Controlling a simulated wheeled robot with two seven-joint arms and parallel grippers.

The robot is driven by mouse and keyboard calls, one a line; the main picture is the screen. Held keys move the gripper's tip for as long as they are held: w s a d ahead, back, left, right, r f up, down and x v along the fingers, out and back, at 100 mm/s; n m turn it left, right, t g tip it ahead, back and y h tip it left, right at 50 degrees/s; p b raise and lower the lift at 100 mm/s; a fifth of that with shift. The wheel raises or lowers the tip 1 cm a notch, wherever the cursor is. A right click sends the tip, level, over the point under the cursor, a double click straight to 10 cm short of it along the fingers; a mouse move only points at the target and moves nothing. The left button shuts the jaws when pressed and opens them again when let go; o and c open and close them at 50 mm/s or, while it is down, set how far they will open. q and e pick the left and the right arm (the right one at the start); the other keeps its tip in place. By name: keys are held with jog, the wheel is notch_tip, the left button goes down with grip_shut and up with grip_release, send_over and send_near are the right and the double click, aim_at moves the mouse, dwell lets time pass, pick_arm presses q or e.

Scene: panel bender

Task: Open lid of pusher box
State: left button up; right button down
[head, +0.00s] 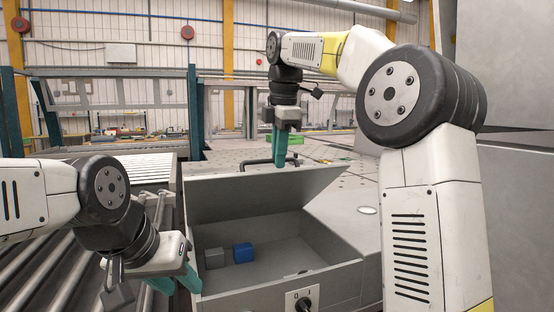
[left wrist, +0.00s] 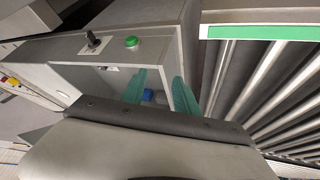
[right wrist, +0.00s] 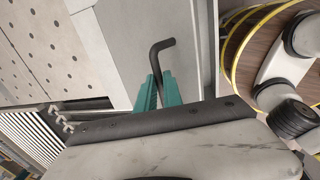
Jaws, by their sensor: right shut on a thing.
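The pusher box (head: 337,275) is a grey box with its grey lid (head: 255,192) hinged up and tilted, so its inside shows. My right gripper (head: 281,152) is at the lid's top edge, shut on the black bent handle (head: 255,162); the handle also shows between the fingers in the right wrist view (right wrist: 157,62). My left gripper (head: 176,284) is at the box's left side near the front corner. In the left wrist view its fingers (left wrist: 158,92) are apart around the box's side wall; I cannot tell if they touch it.
Inside the box lie a blue block (head: 243,252) and a grey block (head: 214,258). A black knob (head: 303,303) sits on the front, with a green button (left wrist: 132,41) beside it. Rollers (head: 50,265) run along the left. A perforated table (head: 335,160) lies behind.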

aim_at(206, 178)
pick_arm(q)
jog(key=shift+c, duration=0.5)
